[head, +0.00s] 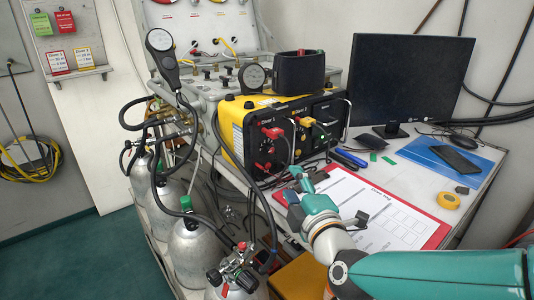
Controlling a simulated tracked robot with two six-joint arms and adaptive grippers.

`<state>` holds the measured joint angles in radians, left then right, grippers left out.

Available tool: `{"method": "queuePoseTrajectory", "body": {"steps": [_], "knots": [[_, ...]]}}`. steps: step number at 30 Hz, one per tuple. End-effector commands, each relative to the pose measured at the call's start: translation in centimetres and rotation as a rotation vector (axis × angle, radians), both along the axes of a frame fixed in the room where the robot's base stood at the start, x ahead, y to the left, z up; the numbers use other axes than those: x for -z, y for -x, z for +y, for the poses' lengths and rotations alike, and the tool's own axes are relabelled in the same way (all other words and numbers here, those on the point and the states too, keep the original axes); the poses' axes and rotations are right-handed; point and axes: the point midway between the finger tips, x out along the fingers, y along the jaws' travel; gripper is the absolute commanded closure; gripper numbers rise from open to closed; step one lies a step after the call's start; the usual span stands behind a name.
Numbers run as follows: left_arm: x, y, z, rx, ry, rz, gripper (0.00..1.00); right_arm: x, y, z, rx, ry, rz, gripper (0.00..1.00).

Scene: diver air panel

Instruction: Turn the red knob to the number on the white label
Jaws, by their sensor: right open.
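The yellow and black diver air panel (232,122) stands on the bench. On its front, beneath the "Diver 1" lettering, is a red knob (271,133). A dark dial with red marks (264,166) sits lower down. On the wall board, a white label with a red border (58,63) hangs beside a white label with a yellow border (84,58); their small print is not legible here. My right gripper (297,177) is open in front of the panel, to the lower right of the red knob and apart from it. My left gripper is out of view.
A clipboard (425,226) lies under my right arm. A black monitor (408,80), a phone (455,159) and yellow tape (447,201) are to the right. Gas cylinders (196,246) and black hoses crowd the front left. Pliers (350,158) lie beside the panel.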

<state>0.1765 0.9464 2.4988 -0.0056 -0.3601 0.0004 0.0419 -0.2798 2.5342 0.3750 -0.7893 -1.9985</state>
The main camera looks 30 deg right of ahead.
Motion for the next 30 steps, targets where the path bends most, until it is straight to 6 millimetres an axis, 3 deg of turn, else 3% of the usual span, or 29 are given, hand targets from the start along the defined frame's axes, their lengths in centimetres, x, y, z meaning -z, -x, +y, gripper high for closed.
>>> {"method": "queuePoseTrajectory", "body": {"steps": [1, 5, 18, 24, 30], "knots": [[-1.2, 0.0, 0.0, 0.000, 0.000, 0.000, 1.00, -0.3, -0.7, -0.3, -0.001, -0.002, 0.008, 0.50], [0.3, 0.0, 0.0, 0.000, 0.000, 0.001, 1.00, 0.5, -3.5, -1.1, 0.000, 0.000, 0.001, 0.50], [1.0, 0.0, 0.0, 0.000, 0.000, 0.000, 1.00, 0.6, -11.9, -3.7, -0.003, -0.002, 0.000, 0.50], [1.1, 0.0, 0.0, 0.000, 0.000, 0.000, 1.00, 0.6, -13.7, -4.1, -0.005, -0.002, -0.001, 0.50], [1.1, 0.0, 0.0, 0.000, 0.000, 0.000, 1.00, 0.6, -14.0, -4.2, -0.005, -0.002, -0.001, 0.50]]}}
